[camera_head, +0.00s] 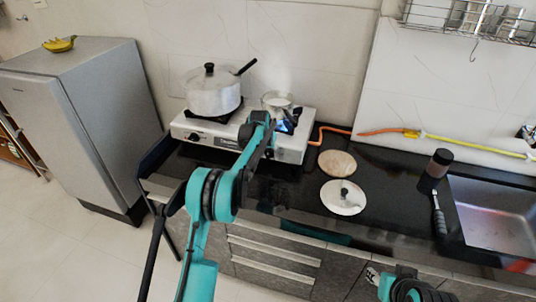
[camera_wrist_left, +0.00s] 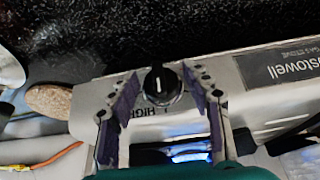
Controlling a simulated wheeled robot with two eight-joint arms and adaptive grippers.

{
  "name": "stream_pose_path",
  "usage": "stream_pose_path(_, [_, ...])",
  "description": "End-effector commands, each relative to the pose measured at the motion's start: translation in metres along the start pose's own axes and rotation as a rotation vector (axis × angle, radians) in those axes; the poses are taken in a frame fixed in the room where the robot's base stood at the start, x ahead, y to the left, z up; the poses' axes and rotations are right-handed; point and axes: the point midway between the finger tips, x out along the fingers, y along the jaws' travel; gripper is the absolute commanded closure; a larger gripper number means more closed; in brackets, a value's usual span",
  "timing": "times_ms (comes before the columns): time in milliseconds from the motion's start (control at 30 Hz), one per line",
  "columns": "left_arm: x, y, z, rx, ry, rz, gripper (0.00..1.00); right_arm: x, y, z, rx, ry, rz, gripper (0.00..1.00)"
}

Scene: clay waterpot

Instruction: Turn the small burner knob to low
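The small burner knob (camera_wrist_left: 162,86) is round and black with a white pointer line, on the front panel of the white gas stove (camera_head: 210,137). In the left wrist view the line points roughly upward, and HIGH lettering shows on the panel below left of the knob. My left gripper (camera_wrist_left: 160,80) is open, with one purple-padded finger on each side of the knob and visible gaps between. In the head view my left gripper (camera_head: 263,128) is at the stove's right front and hides the knob. Blue flame (camera_head: 284,127) shows at the small burner.
A lidded pot (camera_head: 213,95) with a black handle stands on the left burner, and a small glass vessel (camera_head: 277,102) on the right one. An orange hose (camera_head: 340,130) leaves the stove.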

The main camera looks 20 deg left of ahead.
Motion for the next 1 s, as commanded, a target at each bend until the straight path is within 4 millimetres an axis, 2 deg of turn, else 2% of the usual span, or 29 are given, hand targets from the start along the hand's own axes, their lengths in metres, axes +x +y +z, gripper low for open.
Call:
stream_pose_path(33, [-0.0001,-0.0001,0.0000,0.000,0.000,0.000,0.71,0.0000,0.0000,0.0000,0.000,0.000,0.000,0.60])
stream_pose_path(100, [-0.0001,-0.0001,0.0000,0.000,0.000,0.000,0.90,0.0000,0.0000,0.0000,0.000,0.000,0.000,0.60])
stream_pose_path(133, [-0.0001,-0.0002,0.0000,0.000,0.000,0.000,0.93,0.0000,0.0000,0.0000,0.000,0.000,0.000,0.60])
stream_pose_path(567, [-0.0006,-0.0028,-0.0005,-0.041,0.002,0.055,0.93,-0.0021,0.0000,-0.0015,0.000,0.000,0.000,0.60])
stream_pose_path(1000, [0.0008,-0.0078,0.0002,-0.243,0.003,0.346,0.93,-0.0059,0.0000,-0.0042,0.000,0.000,0.000,0.60])
